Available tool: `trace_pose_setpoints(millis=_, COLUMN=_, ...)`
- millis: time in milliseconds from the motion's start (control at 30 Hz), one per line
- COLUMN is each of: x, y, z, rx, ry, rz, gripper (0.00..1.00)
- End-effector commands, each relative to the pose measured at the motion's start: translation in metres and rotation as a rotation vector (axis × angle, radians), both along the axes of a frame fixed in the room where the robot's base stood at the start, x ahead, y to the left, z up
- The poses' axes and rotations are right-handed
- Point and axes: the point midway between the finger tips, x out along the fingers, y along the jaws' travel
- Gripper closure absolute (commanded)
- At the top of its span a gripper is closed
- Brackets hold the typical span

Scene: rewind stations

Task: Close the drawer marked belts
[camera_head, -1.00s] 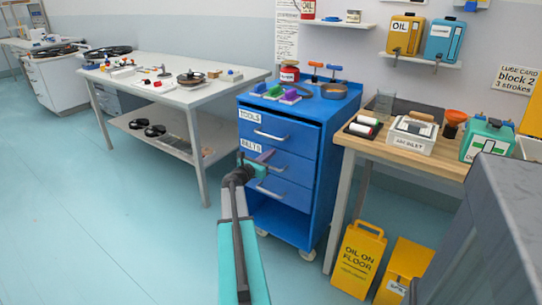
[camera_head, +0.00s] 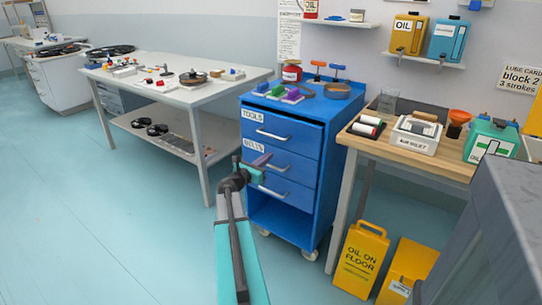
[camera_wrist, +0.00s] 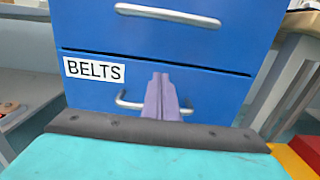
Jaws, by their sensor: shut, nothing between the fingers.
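The belts drawer (camera_head: 297,166) is the middle drawer of a blue cabinet, below the one marked TOOLS. Its front looks about flush with the drawer above; a small gap is hard to judge. Its white BELTS label shows in the wrist view (camera_wrist: 94,70), and a silver bar handle (camera_wrist: 187,112) crosses the drawer front (camera_wrist: 220,92). My gripper (camera_head: 264,158) is in front of this drawer, with its purple fingers (camera_wrist: 161,98) together and empty. The fingers hide the middle of the handle; whether they touch it is unclear.
The tools drawer (camera_head: 290,135) is above and another drawer (camera_head: 293,190) below. A white table (camera_head: 160,88) stands left and a wooden bench (camera_head: 400,152) right. Yellow containers (camera_head: 360,262) stand on the floor at right. Floor at left is clear.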

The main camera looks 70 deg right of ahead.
Motion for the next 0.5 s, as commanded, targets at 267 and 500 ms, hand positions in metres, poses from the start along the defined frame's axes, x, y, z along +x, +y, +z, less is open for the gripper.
trace_pose_setpoints(millis=267, x=0.007, y=0.042, z=0.0, rx=0.002, ry=-0.001, rz=0.001, gripper=1.0)
trace_pose_setpoints(millis=500, x=0.013, y=0.076, z=-0.001, rx=0.003, ry=-0.002, rz=0.002, gripper=1.0)
